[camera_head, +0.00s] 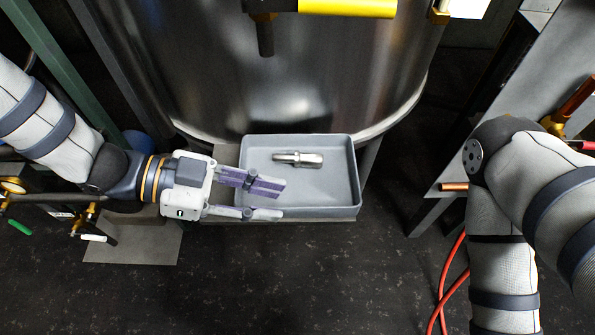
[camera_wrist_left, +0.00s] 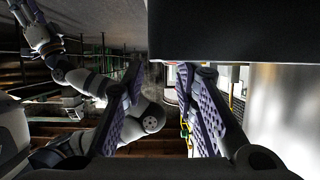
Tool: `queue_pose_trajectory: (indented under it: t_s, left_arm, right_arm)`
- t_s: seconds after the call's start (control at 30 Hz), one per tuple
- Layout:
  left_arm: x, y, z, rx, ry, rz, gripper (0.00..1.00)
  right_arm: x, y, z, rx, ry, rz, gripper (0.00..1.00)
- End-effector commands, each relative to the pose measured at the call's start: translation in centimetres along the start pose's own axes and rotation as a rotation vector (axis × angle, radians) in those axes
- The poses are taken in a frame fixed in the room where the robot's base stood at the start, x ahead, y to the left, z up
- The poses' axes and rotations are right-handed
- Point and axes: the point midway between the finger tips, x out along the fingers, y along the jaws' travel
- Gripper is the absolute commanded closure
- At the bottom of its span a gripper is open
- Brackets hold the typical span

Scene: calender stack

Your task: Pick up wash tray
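The grey wash tray (camera_head: 345,172) sits below the large metal tank, with a metal fitting (camera_head: 298,158) lying inside it. My left gripper (camera_head: 267,200) is at the tray's front left, its two purple-padded fingers apart and pointing right. In the head view one finger overlaps the tray's inside and the other its front wall; I cannot tell whether they touch it. In the left wrist view the fingers (camera_wrist_left: 165,100) are spread, with a dark flat surface, probably the tray, above them. My right gripper (camera_wrist_left: 31,22) is small and dark at that view's upper left; its opening is unclear.
The shiny tank (camera_head: 290,85) stands right behind the tray. A grey metal stand (camera_head: 440,195) is at the right, with red hoses (camera_head: 446,285) on the floor. Gauges and valves (camera_head: 85,215) are at the left. The dark floor in front is mostly clear.

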Motion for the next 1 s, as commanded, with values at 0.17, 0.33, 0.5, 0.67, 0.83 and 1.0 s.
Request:
queue_pose_trajectory:
  t_s: [0.17, 0.33, 0.5, 0.67, 0.83, 1.0]
  left_arm:
    - [3.0, 0.5, -0.2, -0.003, 0.001, 0.002, 0.73]
    - [5.4, 0.5, -0.2, 0.000, -0.002, -0.001, 0.73]
    - [5.6, 0.4, -0.2, 0.003, -0.003, -0.002, 0.73]
    - [5.6, 0.4, -0.2, 0.002, -0.003, -0.002, 0.96]
    - [5.6, 0.4, -0.2, 0.002, -0.003, -0.003, 1.00]
    - [5.6, 0.4, -0.3, 0.004, -0.001, -0.003, 1.00]
  right_arm:
    - [0.1, 0.0, 0.0, 0.000, -0.001, 0.000, 0.60]
    - [0.3, 0.0, 0.0, 0.000, -0.004, 0.000, 0.60]
    - [0.3, 0.0, 0.0, 0.000, -0.003, 0.000, 0.60]
    - [0.3, 0.0, 0.0, 0.000, -0.003, 0.000, 0.60]
    - [0.3, 0.0, 0.0, 0.000, -0.003, 0.000, 0.60]
    - [0.3, 0.0, 0.0, 0.000, -0.003, 0.000, 0.60]
